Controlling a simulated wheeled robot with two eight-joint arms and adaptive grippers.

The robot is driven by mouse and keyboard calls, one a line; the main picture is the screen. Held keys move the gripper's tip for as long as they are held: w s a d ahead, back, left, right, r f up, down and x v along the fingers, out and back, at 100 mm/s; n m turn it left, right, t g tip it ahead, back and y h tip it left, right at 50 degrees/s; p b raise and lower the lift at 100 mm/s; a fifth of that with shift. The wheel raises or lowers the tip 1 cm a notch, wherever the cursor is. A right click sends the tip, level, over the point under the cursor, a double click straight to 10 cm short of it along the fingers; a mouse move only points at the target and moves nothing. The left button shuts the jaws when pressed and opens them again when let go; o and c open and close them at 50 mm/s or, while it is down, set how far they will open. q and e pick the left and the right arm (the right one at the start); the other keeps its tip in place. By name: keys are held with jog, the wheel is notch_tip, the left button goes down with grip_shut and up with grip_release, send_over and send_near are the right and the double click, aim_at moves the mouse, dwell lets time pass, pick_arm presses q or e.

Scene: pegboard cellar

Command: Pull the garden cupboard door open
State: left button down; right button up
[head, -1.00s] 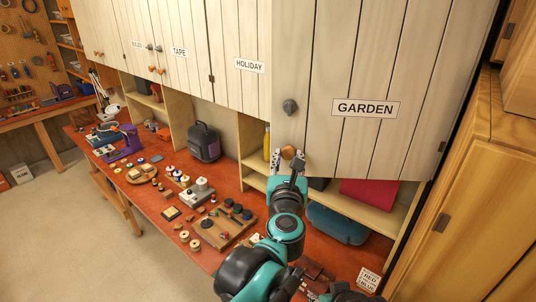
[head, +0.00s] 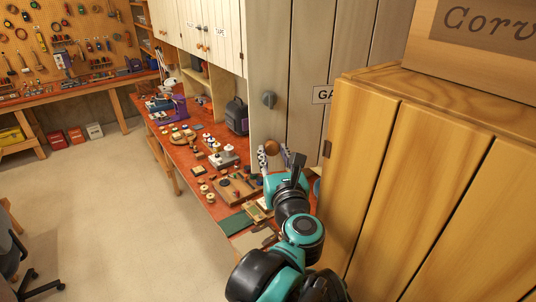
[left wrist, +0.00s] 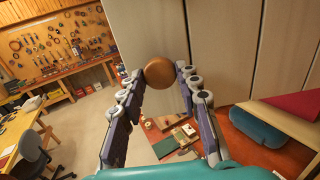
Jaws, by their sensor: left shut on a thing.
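The garden cupboard door (head: 296,60) is a pale planked panel; the tall wooden cabinet partly hides its label (head: 321,95). It appears swung out from the cupboard front, its free left edge covering part of the neighbouring doors. My left gripper (head: 276,156) is shut on the wooden knob. In the left wrist view the knob (left wrist: 159,72) sits between the fingertips, with door planks behind. The cupboard's inside is hidden. My right gripper is not in view.
A tall yellow wooden cabinet (head: 385,170) stands close on the right. The red-topped bench (head: 190,158) below holds spools, trays and a dark case (head: 237,116). An office chair (head: 15,255) stands at the lower left. The floor (head: 100,190) between is clear.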

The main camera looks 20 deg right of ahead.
pick_arm(q)
jog(key=shift+r, duration=0.1)
jog(key=c, duration=1)
grip_release()
jog(key=shift+c, duration=0.2)
send_near(275, 116)
jog(key=w+r, duration=0.1)
jog(key=w, duration=0.2)
jog(key=w+r, duration=0.1)
jog(key=shift+w+a+r, duration=0.1)
jog(key=shift+w+r, duration=0.2)
jog(key=shift+r, duration=0.05)
